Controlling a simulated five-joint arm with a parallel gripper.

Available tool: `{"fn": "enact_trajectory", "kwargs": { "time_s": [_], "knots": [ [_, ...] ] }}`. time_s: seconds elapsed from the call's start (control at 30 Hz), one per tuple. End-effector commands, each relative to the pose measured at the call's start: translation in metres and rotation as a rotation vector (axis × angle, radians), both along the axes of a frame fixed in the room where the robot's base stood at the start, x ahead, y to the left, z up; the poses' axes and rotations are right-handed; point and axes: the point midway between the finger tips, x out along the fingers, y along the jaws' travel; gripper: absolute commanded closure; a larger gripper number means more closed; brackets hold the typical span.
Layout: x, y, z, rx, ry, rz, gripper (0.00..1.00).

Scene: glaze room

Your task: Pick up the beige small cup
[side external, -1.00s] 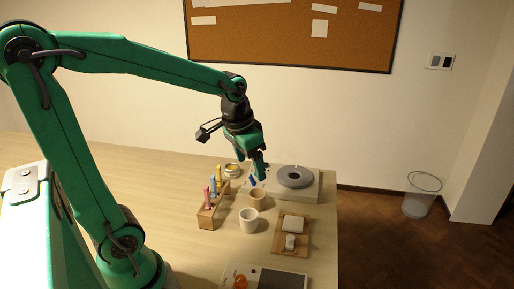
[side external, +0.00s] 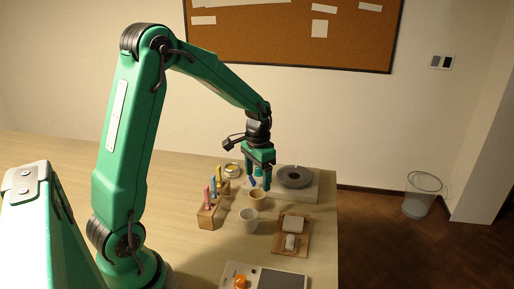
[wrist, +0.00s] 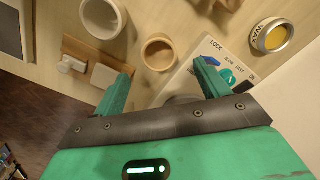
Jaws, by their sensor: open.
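The beige small cup (side external: 257,195) stands upright on the table behind a larger white cup (side external: 249,222). My gripper (side external: 257,185) points down, open and empty, just above the beige cup. In the wrist view the beige cup (wrist: 158,53) lies between the directions of the two open green fingers (wrist: 165,69), slightly beyond their tips. Its open rim faces the camera. I cannot tell the exact height left between fingertips and rim. The white cup also shows at the top of the wrist view (wrist: 103,18).
A wooden holder (side external: 207,219) with coloured tools stands left of the cups. A board (side external: 282,247) with pale blocks lies to the right. A grey-topped wheel unit (side external: 308,192) and a yellow tin (side external: 231,170) are behind. A device with an orange knob (side external: 240,282) is in front.

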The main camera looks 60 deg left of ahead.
Motion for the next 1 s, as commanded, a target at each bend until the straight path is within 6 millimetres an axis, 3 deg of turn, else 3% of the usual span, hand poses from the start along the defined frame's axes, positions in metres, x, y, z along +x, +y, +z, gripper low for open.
{"fn": "enact_trajectory", "kwargs": {
  "time_s": [0.4, 0.73, 1.0],
  "knots": [
    [-0.001, 0.000, -0.025, -0.001, 0.002, 0.000, 0.26],
    [-0.001, -0.001, -0.033, 0.000, 0.001, 0.000, 0.26],
    [-0.003, -0.001, -0.063, -0.001, 0.004, 0.000, 0.26]
  ]
}}
